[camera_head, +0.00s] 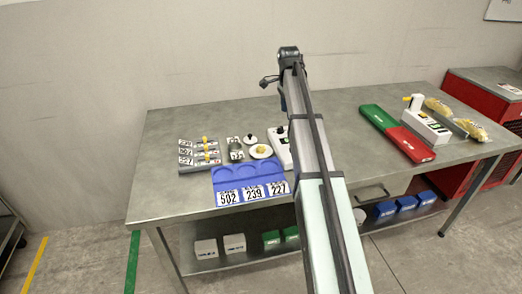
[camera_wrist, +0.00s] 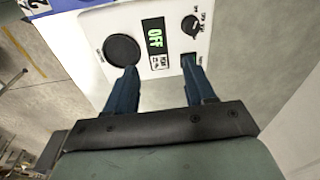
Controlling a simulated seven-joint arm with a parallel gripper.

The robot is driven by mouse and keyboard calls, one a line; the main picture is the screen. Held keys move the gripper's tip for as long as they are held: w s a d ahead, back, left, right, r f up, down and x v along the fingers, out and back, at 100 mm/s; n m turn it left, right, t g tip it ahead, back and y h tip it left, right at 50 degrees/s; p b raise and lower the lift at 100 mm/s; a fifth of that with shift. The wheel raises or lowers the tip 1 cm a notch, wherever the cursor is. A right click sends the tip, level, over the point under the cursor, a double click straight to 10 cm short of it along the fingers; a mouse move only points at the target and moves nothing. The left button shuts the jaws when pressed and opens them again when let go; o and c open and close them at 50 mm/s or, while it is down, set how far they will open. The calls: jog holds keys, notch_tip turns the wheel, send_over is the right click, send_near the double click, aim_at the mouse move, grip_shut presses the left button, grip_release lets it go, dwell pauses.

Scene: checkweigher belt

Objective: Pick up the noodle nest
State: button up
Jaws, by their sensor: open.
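No noodle nest can be made out with certainty. A small yellow piece on a round white dish (camera_head: 261,151) is too small to identify. Two yellow packs, one at the back (camera_head: 438,106) and one in front (camera_head: 472,130), lie at the right end of the table, and I cannot tell what is in them. My gripper (camera_wrist: 160,82) is open and empty in the wrist view, its two blue fingers apart. They point at a white device (camera_wrist: 130,30) with a green "OFF" display, a round black pad and a dark knob.
A blue tray (camera_head: 228,180) with number cards 502, 239 and 227 lies at the table's front. A grey rack (camera_head: 186,169) with number labels stands left of it. A green and red board (camera_head: 397,132) lies right of my arm. Bare tabletop (camera_head: 345,150) separates board and arm.

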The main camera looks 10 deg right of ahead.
jog(key=a+f, duration=0.1)
jog(key=a, duration=0.9)
send_over(261, 146)
jog(key=shift+m+g+y, duration=0.3)
jog(key=shift+y, duration=0.1)
jog(key=f, duration=0.8)
jog(key=shift+d+f, duration=0.2)
jog(key=shift+f, duration=0.2)
jog(key=shift+a+f, duration=0.15)
jog(key=shift+f, duration=1.15)
jog(key=shift+a+f, duration=0.1)
jog(key=shift+f, duration=1.2)
jog(key=shift+c, duration=0.3)
jog(key=c, duration=0.6)
